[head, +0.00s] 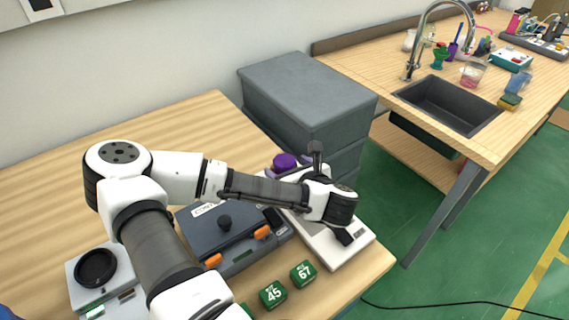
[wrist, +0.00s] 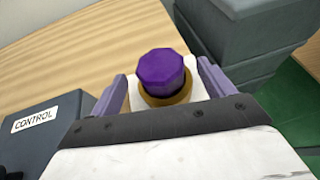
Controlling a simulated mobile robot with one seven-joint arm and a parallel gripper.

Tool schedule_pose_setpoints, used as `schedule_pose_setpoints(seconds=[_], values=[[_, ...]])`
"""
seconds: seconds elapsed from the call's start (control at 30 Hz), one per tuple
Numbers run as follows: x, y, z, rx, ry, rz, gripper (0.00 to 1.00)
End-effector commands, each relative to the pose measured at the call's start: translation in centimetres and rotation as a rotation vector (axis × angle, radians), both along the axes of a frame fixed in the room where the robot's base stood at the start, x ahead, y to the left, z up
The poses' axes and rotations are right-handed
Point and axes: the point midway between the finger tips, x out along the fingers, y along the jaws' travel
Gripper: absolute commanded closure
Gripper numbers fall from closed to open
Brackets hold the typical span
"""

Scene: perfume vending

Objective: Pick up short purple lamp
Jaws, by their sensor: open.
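The short purple lamp (wrist: 162,72) has a faceted purple cap over a brown-gold collar and stands on a white surface. In the head view the lamp (head: 284,161) shows just behind my wrist, near the grey boxes. My gripper (wrist: 161,84) is open, with one lavender finger to the left of the lamp and the other to its right. A gap shows between the cap and each finger. In the head view my forearm and wrist cover much of the space around the fingers.
A dark control box (head: 226,236) with a black knob and orange latches lies left of the lamp. Green numbered blocks (head: 273,294) sit near the table's front edge. Grey stacked boxes (head: 309,97) stand close behind. The wooden table (head: 60,190) is clear at far left.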

Motion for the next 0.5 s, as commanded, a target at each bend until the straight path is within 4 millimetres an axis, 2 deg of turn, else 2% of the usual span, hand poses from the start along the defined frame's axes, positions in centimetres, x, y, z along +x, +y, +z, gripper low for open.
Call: schedule_pose_setpoints(seconds=[0.03, 0.2, 0.5], values=[[0.8, 0.4, 0.3, 0.002, 0.0, 0.004, 0.19], [2.5, 1.2, -0.8, 0.0, -0.001, 0.001, 0.19], [2.8, 1.3, -1.1, -0.001, -0.001, -0.001, 0.2]])
